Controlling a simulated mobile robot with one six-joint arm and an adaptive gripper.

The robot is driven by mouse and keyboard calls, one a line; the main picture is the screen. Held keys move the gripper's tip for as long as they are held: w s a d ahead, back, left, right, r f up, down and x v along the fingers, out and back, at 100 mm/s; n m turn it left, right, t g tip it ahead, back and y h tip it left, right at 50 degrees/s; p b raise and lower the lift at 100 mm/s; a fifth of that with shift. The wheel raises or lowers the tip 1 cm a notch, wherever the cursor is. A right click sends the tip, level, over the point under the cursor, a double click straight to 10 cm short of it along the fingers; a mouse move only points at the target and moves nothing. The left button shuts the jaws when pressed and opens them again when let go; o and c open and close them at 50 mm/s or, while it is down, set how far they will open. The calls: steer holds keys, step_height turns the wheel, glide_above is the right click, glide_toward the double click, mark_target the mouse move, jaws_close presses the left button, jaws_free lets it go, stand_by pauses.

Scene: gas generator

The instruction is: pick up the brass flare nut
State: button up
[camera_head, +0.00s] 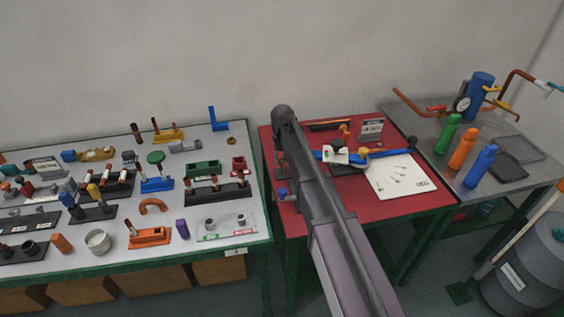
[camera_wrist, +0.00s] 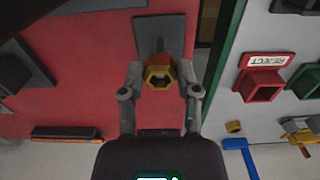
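A brass-yellow hexagonal nut (camera_wrist: 158,79) with a round opening shows end-on in the wrist view, at the end of an orange-red body. My gripper (camera_wrist: 160,69) has one grey finger on each side of it. The fingers are very close to its sides, and I cannot tell whether both touch it. A dark grey plate (camera_wrist: 160,30) lies beyond the nut on the red surface. In the head view my arm hides most of this spot. A smaller brass piece (camera_wrist: 234,127) lies apart on the white table and also shows in the head view (camera_head: 231,141).
My arm reaches over the red table (camera_head: 420,205), which holds a blue tool (camera_head: 380,154) and a white sheet (camera_head: 402,177). The white table (camera_head: 247,150) at left is crowded with fittings and a red REJECT bin (camera_wrist: 260,86). Bottles (camera_head: 481,166) stand at right.

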steer(key=shift+r, duration=0.15)
stand_by(0.3)
step_height(320, 180, up, 3)
steer(key=p, duration=0.3)
steer(key=s+d+r+p, duration=0.1)
steer(key=s+d, duration=0.2)
steer(key=s, duration=0.4)
steer(key=s+d+p, duration=0.1)
steer(key=s+d, duration=0.1)
steer(key=s, duration=0.6)
steer(key=shift+d+r, duration=0.35)
steer(key=shift+d, duration=0.05)
